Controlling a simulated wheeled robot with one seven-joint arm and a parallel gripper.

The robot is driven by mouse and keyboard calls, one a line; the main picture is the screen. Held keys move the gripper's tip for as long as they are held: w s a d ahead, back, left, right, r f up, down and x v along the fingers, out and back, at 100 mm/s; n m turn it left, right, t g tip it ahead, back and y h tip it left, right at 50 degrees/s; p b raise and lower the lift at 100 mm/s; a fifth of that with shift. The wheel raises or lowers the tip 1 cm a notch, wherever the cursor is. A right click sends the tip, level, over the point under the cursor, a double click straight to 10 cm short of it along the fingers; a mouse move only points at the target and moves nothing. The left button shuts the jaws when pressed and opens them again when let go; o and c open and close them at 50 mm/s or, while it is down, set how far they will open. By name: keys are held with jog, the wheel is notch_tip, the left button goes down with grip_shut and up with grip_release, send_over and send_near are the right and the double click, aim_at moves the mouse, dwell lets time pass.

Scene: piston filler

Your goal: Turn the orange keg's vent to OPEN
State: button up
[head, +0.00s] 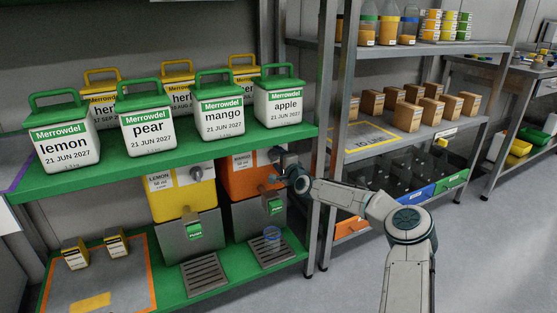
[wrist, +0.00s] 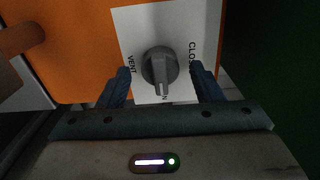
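The orange keg (head: 237,186) stands on the lower green shelf, right of the yellow keg. In the wrist view the orange keg (wrist: 75,60) fills the upper left. Its white vent plate (wrist: 135,25) reads VENT on the left and CLOS… on the right; an N shows below the knob, the rest of that word hidden. The round grey vent knob (wrist: 159,66) has a ridge pointing down at the N. My gripper (wrist: 160,72) is open, one blue finger on each side of the knob, with gaps showing. In the head view my gripper (head: 282,172) is at the keg's right side.
The yellow keg (head: 180,198) is close on the left. Green-lidded tubs, such as the apple tub (head: 278,104), stand on the shelf above. A metal shelf post (head: 322,120) is close to my arm. A drip grate (head: 272,252) holds a clear blue-rimmed cup (head: 271,234).

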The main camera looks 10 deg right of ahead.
jog(key=shift+s+d+r, duration=0.1)
jog(key=shift+s+d, duration=0.1)
jog(key=shift+s, duration=0.3)
jog(key=p+v, duration=0.4)
jog(key=v, duration=0.8)
jog(key=shift+s, duration=0.4)
